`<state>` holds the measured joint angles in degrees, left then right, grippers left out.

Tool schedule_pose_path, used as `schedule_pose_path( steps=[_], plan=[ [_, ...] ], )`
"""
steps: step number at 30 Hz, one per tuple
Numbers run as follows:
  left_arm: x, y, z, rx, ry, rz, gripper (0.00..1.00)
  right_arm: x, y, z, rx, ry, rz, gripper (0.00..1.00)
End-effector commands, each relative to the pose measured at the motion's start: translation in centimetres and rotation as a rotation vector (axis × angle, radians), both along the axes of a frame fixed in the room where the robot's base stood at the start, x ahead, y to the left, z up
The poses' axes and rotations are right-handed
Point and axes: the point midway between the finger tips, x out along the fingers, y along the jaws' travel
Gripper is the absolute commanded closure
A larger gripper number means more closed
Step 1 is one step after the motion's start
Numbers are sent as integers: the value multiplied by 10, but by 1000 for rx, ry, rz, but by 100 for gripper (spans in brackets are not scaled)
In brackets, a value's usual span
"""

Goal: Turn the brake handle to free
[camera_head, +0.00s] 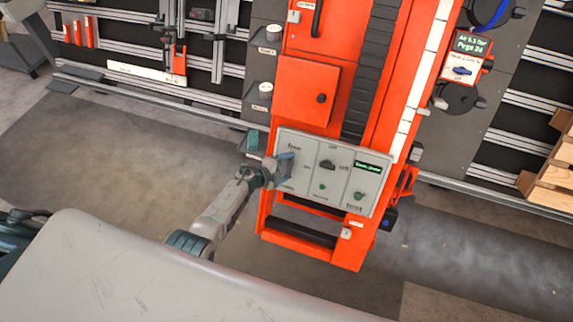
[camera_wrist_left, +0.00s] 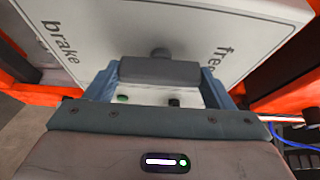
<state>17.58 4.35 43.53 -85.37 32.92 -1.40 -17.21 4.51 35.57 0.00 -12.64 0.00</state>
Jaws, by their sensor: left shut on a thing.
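The grey control panel (camera_head: 315,192) is on the front of the orange gantry post. My left gripper (camera_head: 284,168), with blue fingers, is at the panel's left section, below the word "free" there. The brake handle, a dark grey bar (camera_wrist_left: 160,71), lies between the two fingers of my left gripper (camera_wrist_left: 166,84) in the left wrist view, and they are shut on it. A round hub (camera_wrist_left: 160,53) shows behind the bar. "brake" is printed to its left and "free" to its right in that view. My gripper hides the handle in the head view. My right gripper is out of view.
An orange box door (camera_head: 308,92) is above. Wooden pallets (camera_head: 553,178) stand at the right edge.

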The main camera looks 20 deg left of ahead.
Motion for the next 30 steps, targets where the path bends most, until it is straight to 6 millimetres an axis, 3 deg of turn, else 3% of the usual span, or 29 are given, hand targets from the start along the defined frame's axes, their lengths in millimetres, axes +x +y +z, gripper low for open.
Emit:
schedule_pose_path(
  steps=[18, 19, 21, 30],
  plan=[
    [-1, 0, -1, 37, -1, -20, 46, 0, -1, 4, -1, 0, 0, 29],
    [0, 0, -1, 37, -1, -20, 18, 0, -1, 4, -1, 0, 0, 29],
    [0, 0, -1, 36, -1, -19, 4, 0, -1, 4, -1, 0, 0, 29],
    [-1, 0, 0, 36, -1, -18, 2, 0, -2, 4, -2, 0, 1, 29]
  ],
)
